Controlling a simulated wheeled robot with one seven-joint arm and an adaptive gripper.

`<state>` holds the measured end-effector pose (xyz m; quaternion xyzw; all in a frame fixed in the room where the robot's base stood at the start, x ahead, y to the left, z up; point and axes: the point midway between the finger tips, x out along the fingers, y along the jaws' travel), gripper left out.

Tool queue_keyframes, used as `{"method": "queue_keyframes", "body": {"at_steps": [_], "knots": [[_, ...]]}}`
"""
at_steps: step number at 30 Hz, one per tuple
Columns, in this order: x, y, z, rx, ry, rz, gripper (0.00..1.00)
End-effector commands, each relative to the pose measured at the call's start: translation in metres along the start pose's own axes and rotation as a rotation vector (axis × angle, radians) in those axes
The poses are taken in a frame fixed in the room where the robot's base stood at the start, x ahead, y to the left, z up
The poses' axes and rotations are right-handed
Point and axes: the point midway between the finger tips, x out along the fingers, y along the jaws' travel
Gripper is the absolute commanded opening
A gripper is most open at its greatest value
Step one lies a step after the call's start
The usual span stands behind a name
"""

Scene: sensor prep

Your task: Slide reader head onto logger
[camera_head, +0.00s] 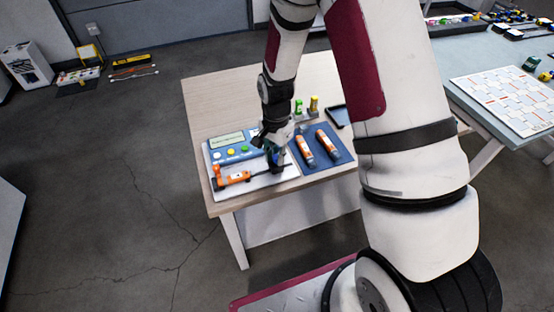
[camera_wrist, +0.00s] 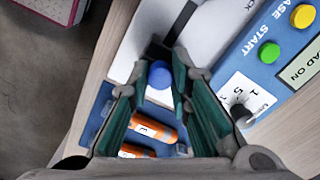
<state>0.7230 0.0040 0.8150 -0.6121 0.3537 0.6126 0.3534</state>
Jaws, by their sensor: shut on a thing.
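My gripper (camera_head: 276,160) is low over the white board's right edge; in the wrist view its teal fingers (camera_wrist: 155,88) stand on both sides of a blue-topped piece (camera_wrist: 160,75). It is shut on this piece, likely the reader head; its lower part is mostly hidden. An orange device (camera_head: 234,179), possibly the logger, lies on the white board to the left. A dark bar (camera_head: 253,174) extends from it toward my gripper, and a dark end (camera_wrist: 156,48) shows just beyond the blue top. I cannot tell whether they touch.
A blue console (camera_head: 230,145) with a display and coloured buttons stands behind the orange device. Two orange cylinders (camera_head: 304,150) (camera_head: 326,142) lie on a blue mat (camera_head: 341,151) to the right. Small green and yellow items (camera_head: 306,104) and a dark tablet (camera_head: 339,117) are behind.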

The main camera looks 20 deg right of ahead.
Motion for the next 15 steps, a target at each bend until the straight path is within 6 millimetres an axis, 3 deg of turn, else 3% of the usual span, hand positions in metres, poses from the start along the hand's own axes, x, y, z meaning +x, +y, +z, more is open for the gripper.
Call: {"method": "queue_keyframes", "body": {"at_steps": [15], "knots": [[0.000, -0.008, 0.012, 0.000, 0.001, -0.002, 0.03]]}}
